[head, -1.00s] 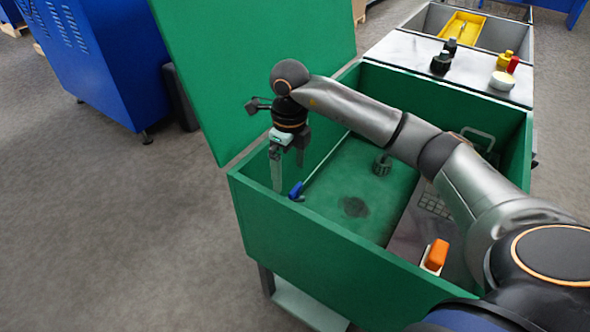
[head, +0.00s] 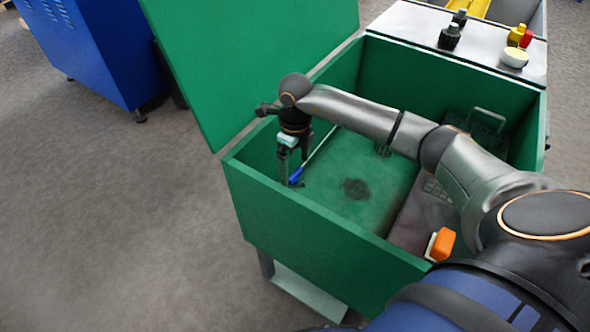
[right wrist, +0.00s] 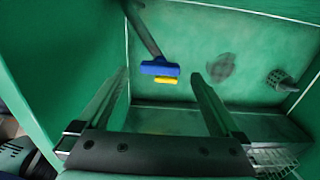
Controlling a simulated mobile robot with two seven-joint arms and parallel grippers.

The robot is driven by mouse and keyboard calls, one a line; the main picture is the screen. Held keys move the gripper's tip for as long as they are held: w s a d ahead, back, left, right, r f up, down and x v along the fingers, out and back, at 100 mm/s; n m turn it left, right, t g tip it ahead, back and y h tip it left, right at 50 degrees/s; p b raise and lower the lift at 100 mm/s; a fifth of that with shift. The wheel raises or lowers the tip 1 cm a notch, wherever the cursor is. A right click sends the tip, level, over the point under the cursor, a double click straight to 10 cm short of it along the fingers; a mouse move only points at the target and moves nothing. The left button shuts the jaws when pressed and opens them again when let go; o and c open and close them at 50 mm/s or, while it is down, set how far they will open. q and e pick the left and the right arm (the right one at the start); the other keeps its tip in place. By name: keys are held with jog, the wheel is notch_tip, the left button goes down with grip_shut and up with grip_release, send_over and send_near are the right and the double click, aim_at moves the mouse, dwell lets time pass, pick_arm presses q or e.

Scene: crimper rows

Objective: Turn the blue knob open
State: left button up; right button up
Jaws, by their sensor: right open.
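The blue knob (head: 296,174) is at the left inner side of the green open box (head: 310,233), at the end of a thin pipe. In the right wrist view the knob (right wrist: 157,67) is a blue bar with a yellow piece (right wrist: 166,81) at its lower edge. My right gripper (head: 293,171) points down into the box, right at the knob. Its fingers are open; in the right wrist view (right wrist: 160,76) the knob shows between the fingertips, and I cannot tell whether they touch it. Part of the knob is hidden by a finger in the head view. My left gripper is not in view.
The box's raised green lid (head: 250,65) stands close behind my right gripper. An orange switch (head: 442,243) is at the box's front right. A dark ribbed fitting (right wrist: 281,80) is inside the box. A grey counter (head: 400,22) with several small items adjoins the box.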

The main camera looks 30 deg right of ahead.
aim_at(295, 176)
jog(key=shift+f, duration=1.15)
jog(key=c, duration=1.4)
